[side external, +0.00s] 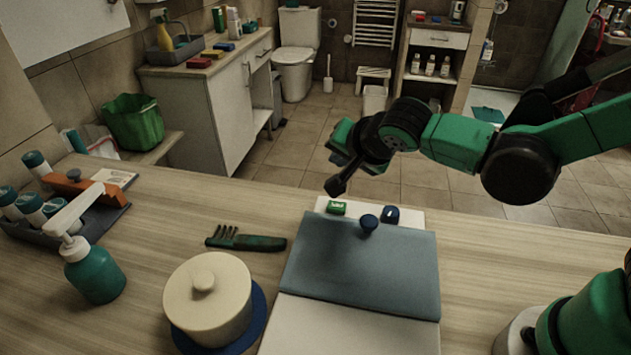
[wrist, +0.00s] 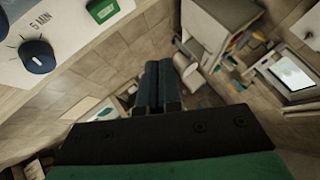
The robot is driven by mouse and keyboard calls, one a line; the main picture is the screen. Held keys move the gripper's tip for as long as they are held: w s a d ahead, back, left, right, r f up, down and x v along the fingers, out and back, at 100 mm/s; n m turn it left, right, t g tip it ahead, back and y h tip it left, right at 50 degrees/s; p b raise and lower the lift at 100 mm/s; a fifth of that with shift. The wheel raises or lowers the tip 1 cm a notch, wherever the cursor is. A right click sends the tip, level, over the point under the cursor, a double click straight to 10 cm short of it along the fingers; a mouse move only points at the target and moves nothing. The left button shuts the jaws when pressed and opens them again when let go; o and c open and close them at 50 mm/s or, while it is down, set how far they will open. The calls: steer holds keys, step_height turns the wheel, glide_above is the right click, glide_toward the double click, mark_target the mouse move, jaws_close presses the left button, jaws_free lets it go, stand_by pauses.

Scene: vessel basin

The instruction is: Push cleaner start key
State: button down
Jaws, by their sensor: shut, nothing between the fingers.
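The cleaner is a flat unit with a grey-blue lid (side external: 360,265) and a white control panel (side external: 412,221) along its far edge. The green start key (side external: 336,208) sits at the panel's left in the side view. It shows at the top of the wrist view (wrist: 102,10), with blurred white lettering. A dark blue dial (side external: 391,214) is on the same panel, marked "5 MIN" in the wrist view (wrist: 37,56). My gripper (side external: 335,187) is shut and empty, pointing down above the panel near the green key, apparently apart from it. In the wrist view its fingers (wrist: 157,88) are together.
A blue knob (side external: 368,222) stands up from the lid near the panel. A cream lidded pot (side external: 208,300), a dark green comb (side external: 245,239) and a teal pump bottle (side external: 93,268) stand or lie to the left. The counter right of the cleaner (side external: 480,260) is clear.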

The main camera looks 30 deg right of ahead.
mark_target(338, 209)
steer(key=shift+f, duration=3.4)
steer(key=shift+f, duration=0.15)
steer(key=shift+f, duration=0.3)
steer(key=shift+r, duration=0.15)
steer(key=shift+r, duration=0.3)
steer(key=shift+r, duration=0.1)
steer(key=shift+r, duration=2.4)
